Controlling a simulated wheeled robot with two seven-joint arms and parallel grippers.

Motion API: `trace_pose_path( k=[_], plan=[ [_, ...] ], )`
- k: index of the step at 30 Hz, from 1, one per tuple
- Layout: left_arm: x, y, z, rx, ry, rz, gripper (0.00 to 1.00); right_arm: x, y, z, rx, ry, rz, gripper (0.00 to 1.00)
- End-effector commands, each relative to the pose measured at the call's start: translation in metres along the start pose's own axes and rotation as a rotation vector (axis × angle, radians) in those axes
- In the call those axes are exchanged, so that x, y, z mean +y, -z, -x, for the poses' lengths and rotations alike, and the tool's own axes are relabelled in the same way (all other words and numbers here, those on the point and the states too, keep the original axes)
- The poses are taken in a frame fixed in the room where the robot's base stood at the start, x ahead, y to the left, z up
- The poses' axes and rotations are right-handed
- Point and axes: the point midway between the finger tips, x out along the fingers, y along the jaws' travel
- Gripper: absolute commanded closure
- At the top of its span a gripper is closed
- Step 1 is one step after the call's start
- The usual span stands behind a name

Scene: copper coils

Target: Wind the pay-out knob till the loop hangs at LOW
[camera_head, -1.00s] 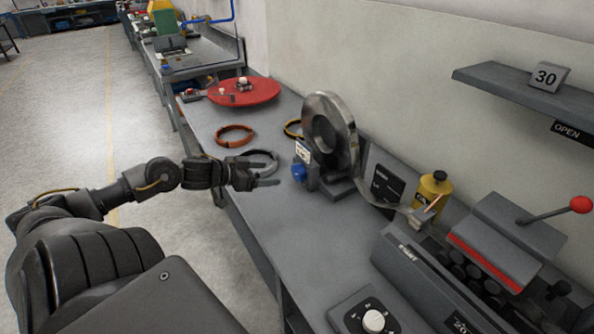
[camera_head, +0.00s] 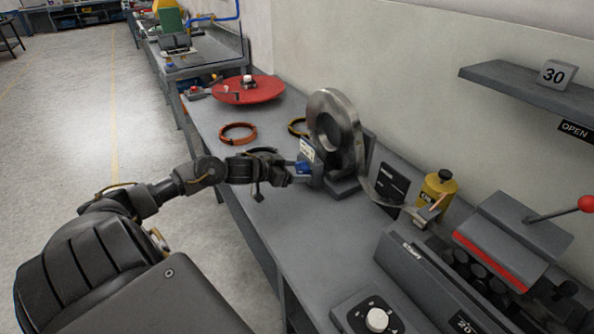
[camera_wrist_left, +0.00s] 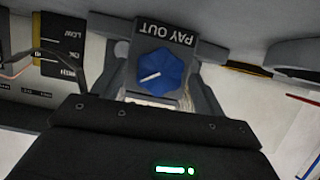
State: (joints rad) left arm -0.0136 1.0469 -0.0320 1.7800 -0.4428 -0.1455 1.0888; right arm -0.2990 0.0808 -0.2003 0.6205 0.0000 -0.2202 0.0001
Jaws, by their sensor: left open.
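The blue pay-out knob (camera_head: 303,167) is on a small block at the foot of the upright metal coil (camera_head: 345,115). In the left wrist view, the knob (camera_wrist_left: 172,66) shows a white pointer line beside an upside-down PAY OUT label (camera_wrist_left: 168,38). My left gripper (camera_head: 287,172) is open, right at the knob. In the wrist view its fingers stand on both sides of the knob; contact cannot be told. The strip loop (camera_head: 377,200) sags from the coil towards the machine, in front of the black level card (camera_head: 390,183). The card (camera_wrist_left: 62,45) shows LOW upside down. My right gripper is out of view.
A yellow bottle (camera_head: 437,192) and a grey machine (camera_head: 430,265) with a red-knobbed lever stand to the right. A dial box (camera_head: 350,316) is at the front. An orange ring (camera_head: 238,133) and red disc (camera_head: 250,92) lie farther back.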

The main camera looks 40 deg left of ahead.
Motion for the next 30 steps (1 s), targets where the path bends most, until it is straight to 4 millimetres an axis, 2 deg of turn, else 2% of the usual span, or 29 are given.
trace_pose_path(
  k=[13, 23, 30],
  plan=[
    [0.0002, 0.0000, -0.0064, -0.001, 0.000, 0.000, 0.30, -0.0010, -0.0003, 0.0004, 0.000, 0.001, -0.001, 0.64],
    [0.0002, 0.0001, -0.0063, -0.001, 0.000, 0.000, 0.73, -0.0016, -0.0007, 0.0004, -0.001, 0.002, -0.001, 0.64],
    [0.0004, 0.0002, -0.0061, -0.001, 0.008, -0.020, 0.73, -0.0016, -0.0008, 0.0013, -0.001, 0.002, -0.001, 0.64]
  ],
)
